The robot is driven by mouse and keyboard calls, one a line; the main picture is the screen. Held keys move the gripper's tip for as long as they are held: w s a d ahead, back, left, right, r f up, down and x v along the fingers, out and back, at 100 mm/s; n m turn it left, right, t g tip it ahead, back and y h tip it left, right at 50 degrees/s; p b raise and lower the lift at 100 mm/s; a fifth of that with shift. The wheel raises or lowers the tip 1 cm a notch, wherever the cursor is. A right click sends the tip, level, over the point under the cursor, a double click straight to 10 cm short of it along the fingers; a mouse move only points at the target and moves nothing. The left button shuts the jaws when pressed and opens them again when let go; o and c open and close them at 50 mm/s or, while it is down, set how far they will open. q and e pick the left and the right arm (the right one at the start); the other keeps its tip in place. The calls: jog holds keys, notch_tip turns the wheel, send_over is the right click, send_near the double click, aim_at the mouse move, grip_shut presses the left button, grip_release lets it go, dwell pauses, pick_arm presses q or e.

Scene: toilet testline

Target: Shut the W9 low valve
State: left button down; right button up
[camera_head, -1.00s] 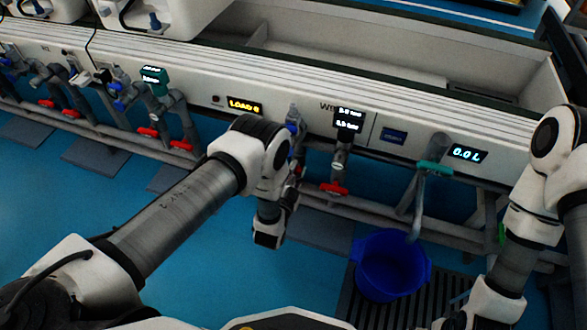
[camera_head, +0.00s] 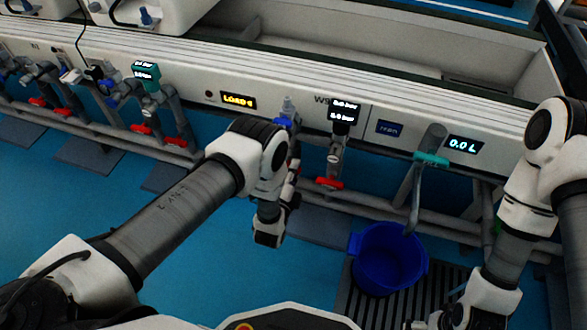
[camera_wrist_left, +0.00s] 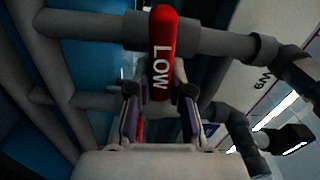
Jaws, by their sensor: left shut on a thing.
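The red valve handle marked LOW (camera_wrist_left: 162,50) shows in the left wrist view, in front of a grey pipe and crossing it. My left gripper (camera_wrist_left: 160,98) is shut on this handle, with a finger on each side of its near end. In the head view the left gripper (camera_head: 293,178) is mostly hidden by my own wrist, close to the pipes under the panel. A W9 label (camera_wrist_left: 264,78) shows on the panel at the right of the wrist view. My right gripper (camera_head: 428,322) is only partly in view at the bottom edge, away from the valves.
Another red handle (camera_head: 328,183) is right of my left wrist, under a small display (camera_head: 343,113). A blue bucket (camera_head: 388,262) stands on a floor grate below a grey spout (camera_head: 414,195). The volume display (camera_head: 463,144) reads 0.0 L. Blue floor is free in front.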

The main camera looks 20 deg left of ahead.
pick_arm(q)
jog(key=shift+a+f+m, duration=0.1)
jog(key=shift+a+m, duration=0.1)
jog(key=shift+m, duration=0.2)
dwell(0.3)
jog(key=c, duration=1)
grip_release()
jog(key=shift+a, duration=0.15)
jog(key=shift+c, duration=0.2)
jog(key=shift+s, duration=0.1)
jog(key=s, duration=0.7)
jog(key=shift+s, duration=0.15)
